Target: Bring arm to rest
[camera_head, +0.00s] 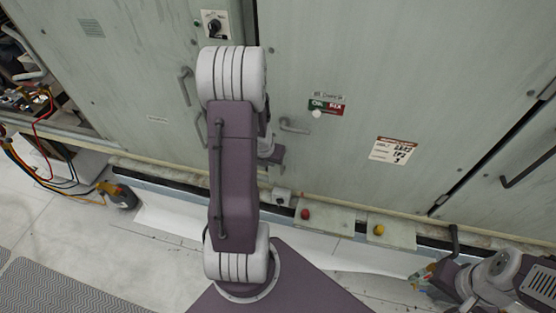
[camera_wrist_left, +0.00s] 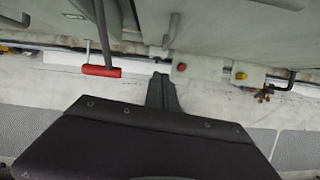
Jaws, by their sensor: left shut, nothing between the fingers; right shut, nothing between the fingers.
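My left arm (camera_head: 232,175) stands up in the middle of the head view, in front of the pale green cabinet. My left gripper (camera_head: 276,156) is mostly hidden behind the forearm there. In the left wrist view its fingers (camera_wrist_left: 162,92) are together and empty, pointing toward the base of the cabinet. My right arm (camera_head: 508,278) is low at the right edge of the head view. Its gripper end (camera_head: 442,284) is near the floor strip by the cabinet foot, small and partly covered, with nothing visibly held.
The cabinet doors (camera_head: 370,90) carry handles, a rotary switch (camera_head: 214,25) and labels. Boxes with a red button (camera_head: 305,214) and a yellow button (camera_head: 379,230) sit along its foot. A red-handled lever (camera_wrist_left: 100,70) hangs left of the left fingers. Cables and an orange tool (camera_head: 110,188) lie left.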

